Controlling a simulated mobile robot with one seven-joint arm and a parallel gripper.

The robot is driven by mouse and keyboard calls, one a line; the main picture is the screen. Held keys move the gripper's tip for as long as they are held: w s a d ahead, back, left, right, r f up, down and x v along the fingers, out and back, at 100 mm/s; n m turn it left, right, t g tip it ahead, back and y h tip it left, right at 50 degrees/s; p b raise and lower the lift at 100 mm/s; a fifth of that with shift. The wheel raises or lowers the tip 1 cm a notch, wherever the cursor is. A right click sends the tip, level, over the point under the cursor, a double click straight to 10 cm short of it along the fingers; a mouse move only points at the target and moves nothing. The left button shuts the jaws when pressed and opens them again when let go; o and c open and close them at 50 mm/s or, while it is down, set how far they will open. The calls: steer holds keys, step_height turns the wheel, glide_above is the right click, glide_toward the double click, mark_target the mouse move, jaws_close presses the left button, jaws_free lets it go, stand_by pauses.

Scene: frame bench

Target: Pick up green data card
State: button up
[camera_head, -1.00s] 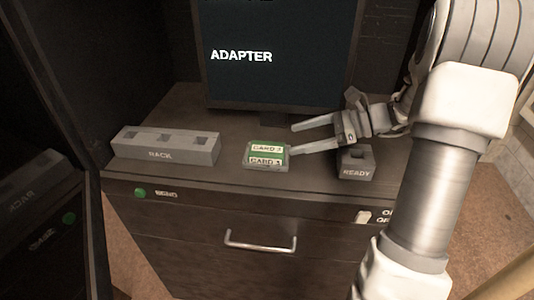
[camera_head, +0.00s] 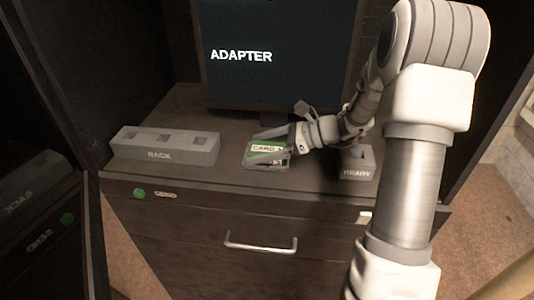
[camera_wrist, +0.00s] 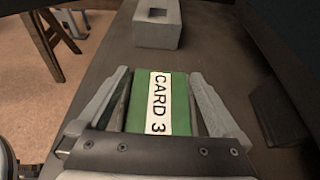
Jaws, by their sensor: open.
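A grey block marked RACK (camera_head: 165,147) with several slots stands at the left. The ADAPTER screen (camera_head: 280,60) rises behind. A drawer handle (camera_head: 260,241) is below.

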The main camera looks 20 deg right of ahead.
steer(key=c, duration=1.2)
steer(key=shift+c, duration=0.4)
steer(key=shift+r, duration=0.15)
